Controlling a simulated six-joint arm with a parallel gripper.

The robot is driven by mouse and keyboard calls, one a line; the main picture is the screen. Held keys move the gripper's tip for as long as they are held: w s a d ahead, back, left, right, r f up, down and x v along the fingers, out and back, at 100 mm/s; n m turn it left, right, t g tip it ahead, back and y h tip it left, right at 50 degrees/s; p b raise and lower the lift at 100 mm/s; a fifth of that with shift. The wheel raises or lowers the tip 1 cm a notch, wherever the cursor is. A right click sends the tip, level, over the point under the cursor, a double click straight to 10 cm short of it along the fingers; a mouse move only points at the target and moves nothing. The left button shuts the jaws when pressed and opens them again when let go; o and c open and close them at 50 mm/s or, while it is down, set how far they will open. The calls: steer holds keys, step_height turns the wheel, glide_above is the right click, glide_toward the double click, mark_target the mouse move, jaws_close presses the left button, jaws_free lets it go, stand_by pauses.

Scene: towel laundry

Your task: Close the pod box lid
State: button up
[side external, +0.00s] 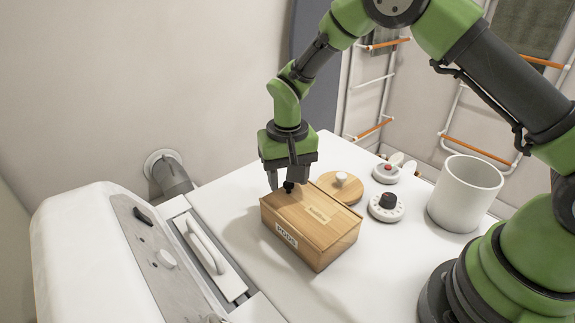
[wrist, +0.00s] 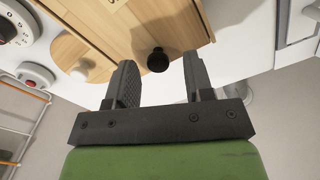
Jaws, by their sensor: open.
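The wooden pod box (side external: 338,251) sits on the white top, with a "PODS" label on its front. Its flat wooden lid (side external: 325,203) lies over the top of the box; I cannot tell whether it is fully shut. The lid also shows in the wrist view (wrist: 125,25). A black knob (wrist: 157,62) stands near one end of the lid. My gripper (side external: 283,185) points down over that end, its jaws open. In the wrist view the knob shows in the gap between my two fingertips (wrist: 160,66), with space on each side; contact is not visible.
Behind the box are a round wooden lid with a white knob (side external: 341,181), a black-knobbed dial (side external: 386,206) and a red-buttoned device (side external: 386,171). A white canister (side external: 464,194) stands right. A white machine with a handle (side external: 203,245) is left. The white top in front is clear.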

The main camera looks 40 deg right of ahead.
step_height(320, 180, up, 10)
steer(key=shift+f, duration=0.2)
step_height(320, 180, up, 7)
steer(key=t, duration=0.1)
glide_above(304, 197)
steer(key=s+d+r+t+y, duration=0.1)
steer(key=s+r+t, duration=0.2)
steer(key=s+r, duration=0.35)
steer(key=s+d+t+y, duration=0.1)
steer(key=s+t, duration=0.2)
steer(key=s, duration=0.9)
steer(key=shift+s+d+r+n, duration=0.15)
steer(key=shift+s+d+n, duration=0.1)
steer(key=shift+n, duration=0.15)
